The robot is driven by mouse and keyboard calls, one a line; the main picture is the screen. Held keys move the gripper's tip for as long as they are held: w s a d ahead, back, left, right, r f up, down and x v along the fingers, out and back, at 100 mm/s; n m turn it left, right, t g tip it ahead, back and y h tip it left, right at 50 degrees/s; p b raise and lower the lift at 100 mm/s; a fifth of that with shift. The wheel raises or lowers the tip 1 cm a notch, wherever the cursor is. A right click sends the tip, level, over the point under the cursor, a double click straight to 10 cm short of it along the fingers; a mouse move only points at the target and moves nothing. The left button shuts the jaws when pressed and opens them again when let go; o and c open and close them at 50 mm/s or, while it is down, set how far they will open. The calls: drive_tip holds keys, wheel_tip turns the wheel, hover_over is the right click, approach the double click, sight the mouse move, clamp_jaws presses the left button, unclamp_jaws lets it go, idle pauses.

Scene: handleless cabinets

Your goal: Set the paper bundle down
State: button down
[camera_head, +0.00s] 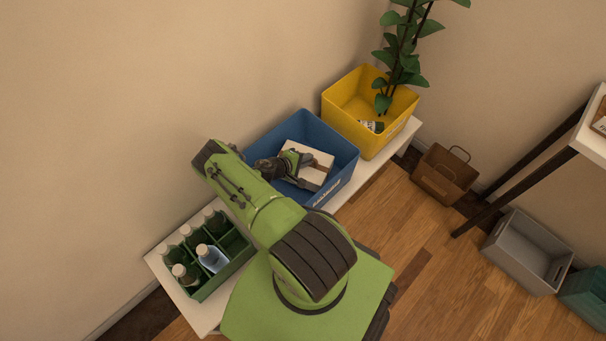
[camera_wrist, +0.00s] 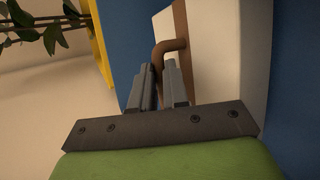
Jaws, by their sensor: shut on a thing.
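The paper bundle (camera_head: 320,158) is a pale block with a brown strap; it also fills the upper right of the wrist view (camera_wrist: 225,45). My gripper (camera_head: 302,160) is shut on the bundle's brown loop (camera_wrist: 181,44), with its two grey fingers (camera_wrist: 160,84) close together on it. In the head view the bundle lies within the outline of the blue bin (camera_head: 343,183), partly covered by my gripper. I cannot tell whether it touches the bin's floor. Blue surface shows on both sides of the bundle in the wrist view.
A yellow bin (camera_head: 345,108) stands close behind the blue one, with a small item inside and a plant (camera_head: 402,50) above it. A green crate (camera_head: 233,265) of bottles is at the front left. All stand on a white bench (camera_head: 165,264) along the wall.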

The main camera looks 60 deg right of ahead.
wheel_tip(320, 180, down, 5)
drive_tip(key=shift+f+b, duration=0.1)
drive_tip(key=shift+b, duration=0.95)
drive_tip(key=c, duration=1.1)
unclamp_jaws()
